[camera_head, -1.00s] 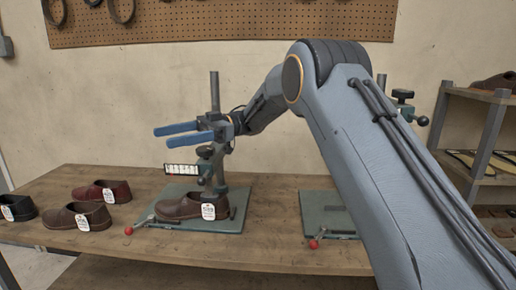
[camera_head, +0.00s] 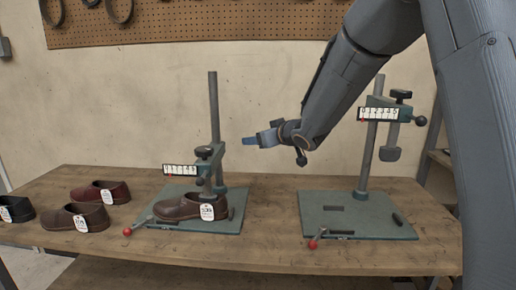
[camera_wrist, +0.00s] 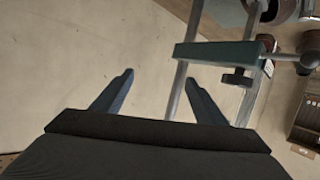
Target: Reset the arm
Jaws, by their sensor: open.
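My gripper (camera_head: 262,139) is in the air between the two stitching stands, above the table and apart from both, in the head view. Its blue fingers point left. In the wrist view my gripper (camera_wrist: 157,95) has its two fingers spread wide with nothing between them. The wrist view shows the wall behind and a stand's green arm (camera_wrist: 217,53) to the upper right. The lower part of my arm hides part of the right side of the head view.
The left stand (camera_head: 214,120) holds a brown tagged shoe (camera_head: 182,208) on its plate. The right stand's plate (camera_head: 345,211) carries no shoe. Several tagged shoes, including a red one (camera_head: 100,192), are at the table's left. Shelves stand at the far right.

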